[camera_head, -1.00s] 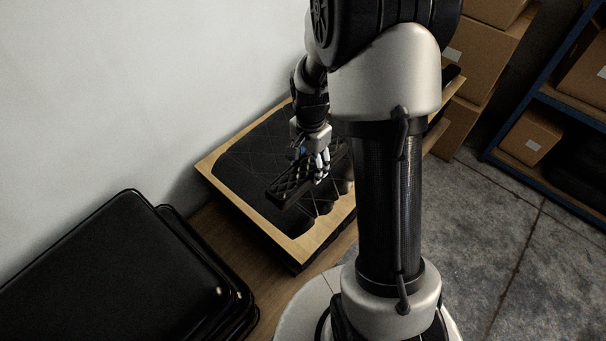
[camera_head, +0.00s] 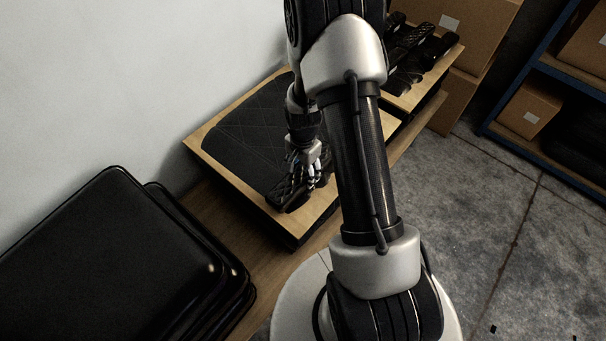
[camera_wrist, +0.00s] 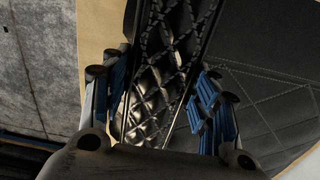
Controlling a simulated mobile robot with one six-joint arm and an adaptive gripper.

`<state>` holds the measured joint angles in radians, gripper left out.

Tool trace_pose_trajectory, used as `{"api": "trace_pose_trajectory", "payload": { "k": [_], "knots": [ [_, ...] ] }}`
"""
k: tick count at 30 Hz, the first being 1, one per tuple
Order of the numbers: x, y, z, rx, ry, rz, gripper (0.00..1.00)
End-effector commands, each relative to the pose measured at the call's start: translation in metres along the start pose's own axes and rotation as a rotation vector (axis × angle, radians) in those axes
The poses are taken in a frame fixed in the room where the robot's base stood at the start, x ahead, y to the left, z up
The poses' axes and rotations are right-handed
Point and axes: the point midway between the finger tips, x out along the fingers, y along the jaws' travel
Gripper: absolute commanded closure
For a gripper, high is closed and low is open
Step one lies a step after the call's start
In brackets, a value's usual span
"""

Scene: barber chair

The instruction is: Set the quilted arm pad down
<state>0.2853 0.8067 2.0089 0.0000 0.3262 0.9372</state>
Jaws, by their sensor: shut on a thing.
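The quilted arm pad (camera_head: 291,190) is black with a diamond pattern. It is in my gripper (camera_head: 309,178), over the front edge of a wooden-rimmed board (camera_head: 317,217) with a black quilted panel (camera_head: 254,136) on it. In the wrist view the arm pad (camera_wrist: 160,75) runs between the blue-lined fingers of my gripper (camera_wrist: 161,105), which are shut on its sides. The quilted panel (camera_wrist: 262,100) lies beside it at the right. I cannot tell whether the pad touches the board.
Black padded cushions (camera_head: 110,260) are stacked at the lower left on a wooden bench (camera_head: 225,235). A second wooden board (camera_head: 449,62) behind my arm bears several black pads (camera_head: 408,72). Cardboard boxes (camera_head: 532,110) and a blue shelf rack (camera_head: 566,88) stand at the right. A white wall is at the left.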

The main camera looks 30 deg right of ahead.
Motion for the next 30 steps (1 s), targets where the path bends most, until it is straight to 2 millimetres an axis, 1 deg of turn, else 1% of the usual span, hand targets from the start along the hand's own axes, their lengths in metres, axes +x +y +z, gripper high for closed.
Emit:
{"api": "trace_pose_trajectory", "payload": {
  "k": [1, 3, 9, 14, 15, 23, 30],
  "knots": [
    [0.0101, 0.0002, 0.0001, 0.000, -0.001, 0.001, 0.83],
    [0.0136, -0.0004, -0.0003, 0.000, 0.001, -0.001, 0.83],
    [0.0120, -0.0006, -0.0005, 0.000, 0.001, -0.002, 0.83],
    [0.0166, -0.0005, -0.0004, 0.000, 0.001, -0.001, 0.83],
    [0.0158, -0.0001, -0.0001, 0.000, 0.000, -0.001, 0.43],
    [0.0154, -0.0001, -0.0001, 0.000, 0.000, -0.001, 0.25],
    [0.0154, -0.0001, -0.0001, 0.000, 0.000, -0.001, 0.25]
  ]
}}
